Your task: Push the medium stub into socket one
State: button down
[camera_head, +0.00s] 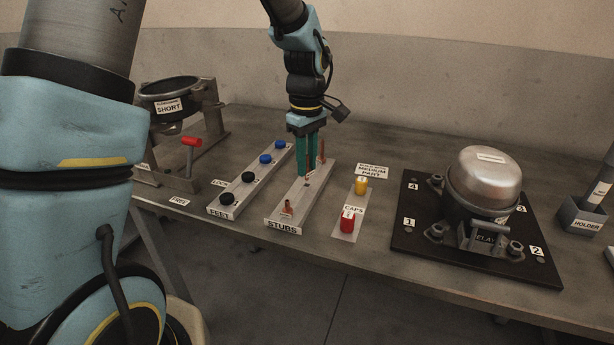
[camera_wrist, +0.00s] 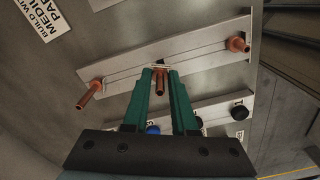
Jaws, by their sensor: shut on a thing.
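The stubs rack (camera_head: 290,220) is a pale strip labelled STUBS, with a short copper stub (camera_head: 288,207) at its near end and a taller one (camera_head: 322,150) at its far end. My gripper (camera_head: 307,178) points down over the rack's middle, its green fingers shut on the middle stub, by its place the medium one. In the wrist view this copper medium stub (camera_wrist: 160,82) shows between the fingertips, at the rack's slot. The compressor (camera_head: 485,185), a silver-domed pot, stands on a black plate with numbered corners. I cannot make out socket one on it.
The feet rack (camera_head: 250,180) with black and blue feet lies left of the stubs. A caps strip (camera_head: 346,225) with a yellow and a red cap lies right. A stand labelled SHORT (camera_head: 168,100) is at the left, a holder (camera_head: 580,215) at the far right. Bare table lies behind.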

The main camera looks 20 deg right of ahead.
jog(key=shift+r+p, duration=1.1)
jog(key=shift+r, duration=0.45)
